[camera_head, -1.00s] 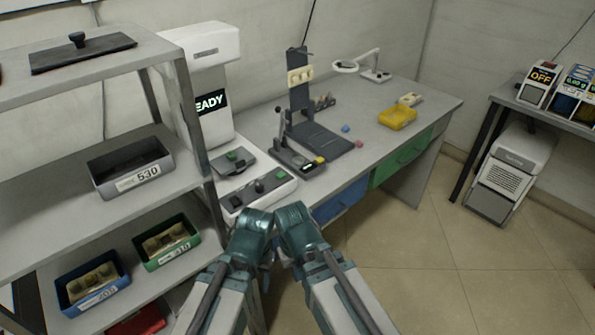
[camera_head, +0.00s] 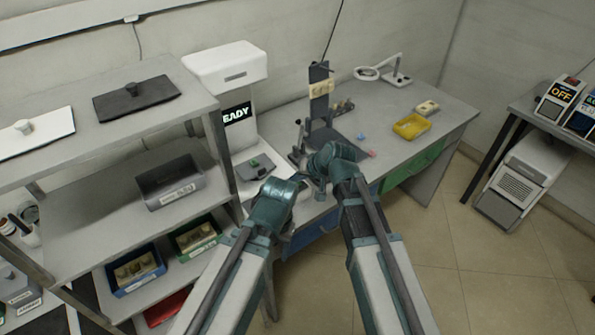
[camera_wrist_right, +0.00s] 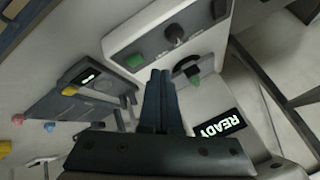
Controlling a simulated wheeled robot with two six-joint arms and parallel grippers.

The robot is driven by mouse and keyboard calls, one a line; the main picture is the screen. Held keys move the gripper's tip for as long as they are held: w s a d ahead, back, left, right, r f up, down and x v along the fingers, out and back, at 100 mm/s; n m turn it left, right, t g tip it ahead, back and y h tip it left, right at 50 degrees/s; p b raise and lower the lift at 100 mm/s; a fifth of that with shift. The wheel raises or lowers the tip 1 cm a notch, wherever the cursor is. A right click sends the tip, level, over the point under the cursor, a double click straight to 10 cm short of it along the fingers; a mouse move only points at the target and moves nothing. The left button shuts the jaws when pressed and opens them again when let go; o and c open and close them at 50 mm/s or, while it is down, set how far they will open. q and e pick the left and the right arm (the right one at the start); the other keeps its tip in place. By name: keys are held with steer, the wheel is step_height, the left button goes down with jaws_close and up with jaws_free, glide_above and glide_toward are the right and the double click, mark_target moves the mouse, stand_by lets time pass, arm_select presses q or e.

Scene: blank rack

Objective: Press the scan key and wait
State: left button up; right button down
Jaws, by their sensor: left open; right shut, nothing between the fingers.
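The white scanner machine (camera_head: 225,75) with a lit READY display (camera_head: 237,113) stands on the bench left of centre. In the right wrist view the READY display (camera_wrist_right: 220,124) is at the lower right. My right gripper (camera_wrist_right: 158,76) is shut and empty, pointing toward the panel, apart from the keys as far as I can tell. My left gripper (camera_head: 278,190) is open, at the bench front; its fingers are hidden.
A shelf rack (camera_head: 100,135) with bins stands at the left. A dark test stand (camera_head: 322,105), a yellow tray (camera_head: 411,127) and a magnifier lamp (camera_head: 380,73) are on the bench. A second table (camera_head: 525,105) stands at the right. The floor between is clear.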

arm_select(q)
step_height(320, 180, up, 3)
steer(key=shift+p, duration=0.9)
arm_select(e)
steer(key=w+r+m+t, duration=0.1)
steer(key=w+r, duration=0.3)
steer(key=r, duration=0.1)
steer(key=shift+d+y, duration=0.3)
steer(key=shift+y, duration=0.1)
arm_select(q)
steer(key=shift+f, duration=0.15)
arm_select(e)
steer(key=shift+f, duration=0.2)
arm_select(q)
step_height(320, 180, down, 9)
steer(key=b, duration=0.9)
steer(key=shift+r, duration=0.2)
arm_select(e)
glide_above(299, 188)
step_height(299, 188, down, 8)
steer(key=shift+f, duration=0.25)
steer(key=shift+f, duration=0.1)
arm_select(q)
steer(key=shift+f+b, duration=0.35)
steer(key=shift+f, duration=0.05)
arm_select(e)
steer(key=shift+f, duration=0.3)
